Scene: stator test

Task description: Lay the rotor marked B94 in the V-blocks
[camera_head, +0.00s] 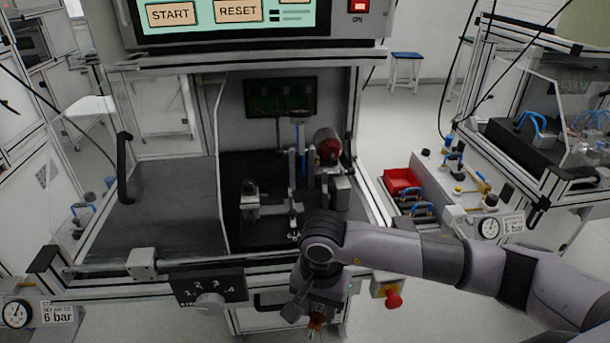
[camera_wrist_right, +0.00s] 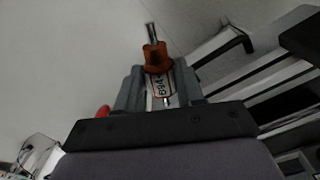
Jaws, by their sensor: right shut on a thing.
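My right gripper (camera_head: 312,312) hangs in front of the test cell, below its front edge, pointing down. It is shut on a rotor, whose copper-orange end (camera_head: 316,322) shows below the fingers. In the right wrist view the fingers (camera_wrist_right: 160,86) grip the rotor (camera_wrist_right: 157,57) by its body. A metal shaft sticks out beyond the orange part. A white label between the fingers appears to read B94, turned over. A fixture (camera_head: 265,206) with grey blocks and uprights stands on the cell's dark floor; I cannot clearly make out the V-blocks in it. My left gripper is not in view.
A dark panel (camera_head: 208,287) and a red stop button (camera_head: 393,299) sit on the front edge. A red bin (camera_head: 402,180) stands on the right bench.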

